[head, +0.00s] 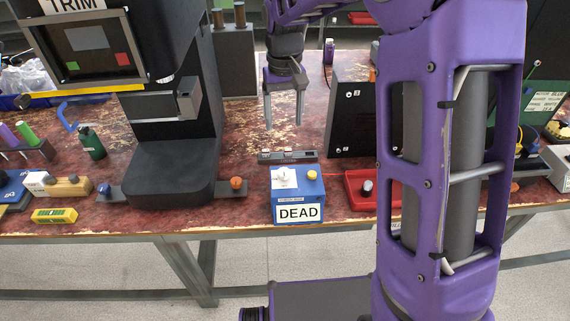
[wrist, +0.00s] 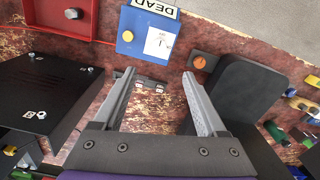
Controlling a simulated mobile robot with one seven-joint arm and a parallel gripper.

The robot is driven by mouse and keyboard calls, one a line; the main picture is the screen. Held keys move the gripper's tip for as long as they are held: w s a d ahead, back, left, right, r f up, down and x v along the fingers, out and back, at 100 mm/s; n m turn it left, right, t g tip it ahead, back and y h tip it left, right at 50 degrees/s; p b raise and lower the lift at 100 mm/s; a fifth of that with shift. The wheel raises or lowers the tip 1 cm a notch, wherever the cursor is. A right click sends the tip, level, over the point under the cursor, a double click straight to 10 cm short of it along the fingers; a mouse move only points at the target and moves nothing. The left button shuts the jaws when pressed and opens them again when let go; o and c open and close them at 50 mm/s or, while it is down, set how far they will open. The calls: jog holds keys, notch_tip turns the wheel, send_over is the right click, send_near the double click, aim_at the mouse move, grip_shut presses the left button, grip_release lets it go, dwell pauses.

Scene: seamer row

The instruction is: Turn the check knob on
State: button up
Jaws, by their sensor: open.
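A blue box (head: 301,189) with a large DEAD label stands near the front edge of the table. On its top are a white knob (head: 284,178) and a yellow button (head: 312,175). The box's small label is too small to read, so I cannot confirm that this is the check knob. The wrist view also shows the blue box (wrist: 133,47), its white knob (wrist: 157,42) and its yellow button (wrist: 128,36). My gripper (head: 284,125) is open and empty, pointing down above the table behind the box. In the wrist view my gripper's fingertips (wrist: 157,75) are apart from the box.
A low metal bar with small switches (head: 287,156) lies just behind the box. A black panel (head: 350,118) and a red tray (head: 358,199) stand to the right. A black TRIM machine (head: 170,175) with an orange knob (head: 236,183) stands to the left.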

aim_at(284, 171)
jog(key=f, duration=0.8)
jog(key=f+b, duration=0.1)
jog(key=f, duration=0.8)
jog(key=shift+w+f+b, duration=0.2)
jog(key=shift+f+b, duration=0.05)
jog(key=shift+b, duration=0.05)
grip_shut()
